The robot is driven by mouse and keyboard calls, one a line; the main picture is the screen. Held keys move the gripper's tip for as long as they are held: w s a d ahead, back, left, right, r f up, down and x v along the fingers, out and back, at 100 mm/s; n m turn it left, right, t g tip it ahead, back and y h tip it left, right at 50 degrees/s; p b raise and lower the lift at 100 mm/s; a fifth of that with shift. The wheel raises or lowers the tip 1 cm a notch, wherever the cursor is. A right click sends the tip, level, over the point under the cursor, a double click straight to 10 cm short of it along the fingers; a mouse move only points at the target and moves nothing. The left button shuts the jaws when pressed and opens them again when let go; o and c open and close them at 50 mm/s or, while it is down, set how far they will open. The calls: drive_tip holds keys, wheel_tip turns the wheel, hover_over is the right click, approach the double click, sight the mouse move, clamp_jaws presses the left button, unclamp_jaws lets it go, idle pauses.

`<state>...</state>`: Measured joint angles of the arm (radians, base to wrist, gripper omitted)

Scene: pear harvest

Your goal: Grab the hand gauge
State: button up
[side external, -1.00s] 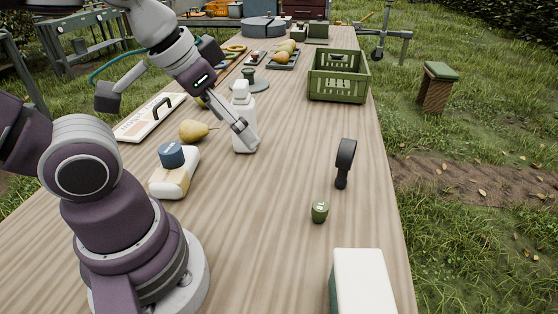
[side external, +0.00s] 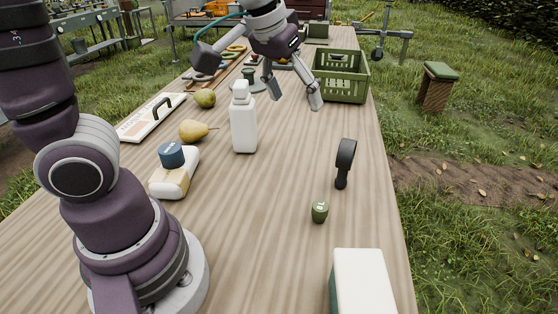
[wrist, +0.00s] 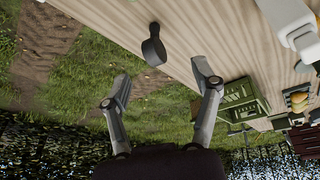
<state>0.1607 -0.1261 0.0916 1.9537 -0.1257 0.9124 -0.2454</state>
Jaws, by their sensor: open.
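A black handled tool with a rounded upright head (side external: 345,160), which I take to be the hand gauge, stands on the right part of the wooden table. It also shows in the wrist view (wrist: 154,50), ahead of the space between my fingertips. My gripper (side external: 294,97) is open and empty above the table, behind and left of the gauge and apart from it. Both fingers are spread in the wrist view (wrist: 160,70).
A white bottle (side external: 243,125) stands left of the gauge. A small green object (side external: 320,211) sits in front of it, and a white box (side external: 362,285) is nearer. A green crate (side external: 341,88) stands behind. Pears (side external: 194,131) lie at left.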

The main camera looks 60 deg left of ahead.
sight(348, 145)
drive_tip(key=w+d+f+n+y, duration=0.25)
drive_tip(key=w+f, duration=0.35)
drive_tip(key=w, duration=0.4)
drive_tip(key=shift+n+g+h, duration=0.25)
drive_tip(key=shift+n+g, duration=0.05)
drive_tip(key=shift+n, duration=0.05)
drive_tip(key=x, duration=1)
drive_tip(key=shift+w+a+f, duration=0.15)
drive_tip(key=shift+f, duration=0.05)
drive_tip(key=shift+c, duration=0.3)
clamp_jaws()
